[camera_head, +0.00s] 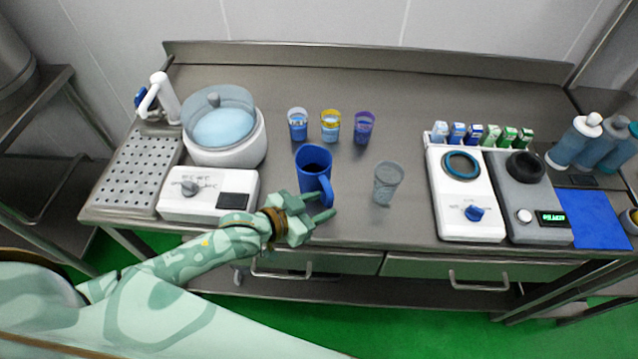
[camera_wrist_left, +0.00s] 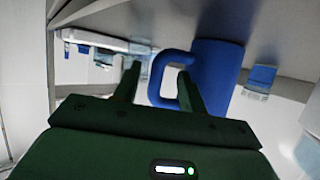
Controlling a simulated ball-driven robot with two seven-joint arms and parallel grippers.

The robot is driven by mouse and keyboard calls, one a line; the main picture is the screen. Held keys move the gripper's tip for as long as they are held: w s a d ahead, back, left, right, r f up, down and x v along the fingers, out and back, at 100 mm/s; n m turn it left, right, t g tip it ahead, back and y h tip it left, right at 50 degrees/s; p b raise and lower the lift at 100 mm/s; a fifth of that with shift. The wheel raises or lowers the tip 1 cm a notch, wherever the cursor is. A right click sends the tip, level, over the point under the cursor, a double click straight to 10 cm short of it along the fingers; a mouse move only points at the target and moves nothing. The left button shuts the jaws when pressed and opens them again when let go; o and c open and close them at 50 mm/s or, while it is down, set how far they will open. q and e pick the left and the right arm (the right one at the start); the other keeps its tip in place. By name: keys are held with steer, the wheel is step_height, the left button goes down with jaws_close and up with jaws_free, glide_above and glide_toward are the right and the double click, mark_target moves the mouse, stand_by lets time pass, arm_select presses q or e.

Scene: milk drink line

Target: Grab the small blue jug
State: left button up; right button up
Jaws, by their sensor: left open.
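The small blue jug (camera_head: 313,162) stands upright near the middle of the steel table in the head view, its handle toward the front right. My left gripper (camera_head: 322,206) is open just in front of the jug, close to its handle. In the left wrist view the jug (camera_wrist_left: 216,72) appears upside down, with its handle at the height of the two fingertips (camera_wrist_left: 160,78). One finger overlaps the handle in that picture; I cannot tell whether it touches. Nothing is seen held. My right gripper is not in view.
A grey cup (camera_head: 387,184) stands right of the jug. Three small cups, including a yellow-rimmed one (camera_head: 331,126), stand behind it. A white machine with a clear bowl (camera_head: 222,125) is at left. Two appliances, one white (camera_head: 468,220), stand at right. The table's back middle is clear.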

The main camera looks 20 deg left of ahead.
arm_select(q)
steer(key=x, duration=0.3)
steer(key=b+x, duration=0.1)
steer(key=x, duration=0.1)
steer(key=shift+d+r, duration=0.1)
steer(key=shift+r, duration=0.2)
steer(key=shift+c, duration=0.6)
steer(key=shift+r, duration=0.1)
jaws_close()
steer(key=shift+r, duration=0.1)
steer(key=shift+r+p, duration=0.3)
steer(key=shift+r, duration=0.45)
steer(key=s+d+r+p, duration=0.5)
steer(key=s+d+r, duration=0.2)
steer(key=s+r, duration=0.4)
steer(key=shift+s+d+r, duration=0.15)
steer(key=shift+s+d, duration=0.05)
steer(key=shift+s, duration=0.2)
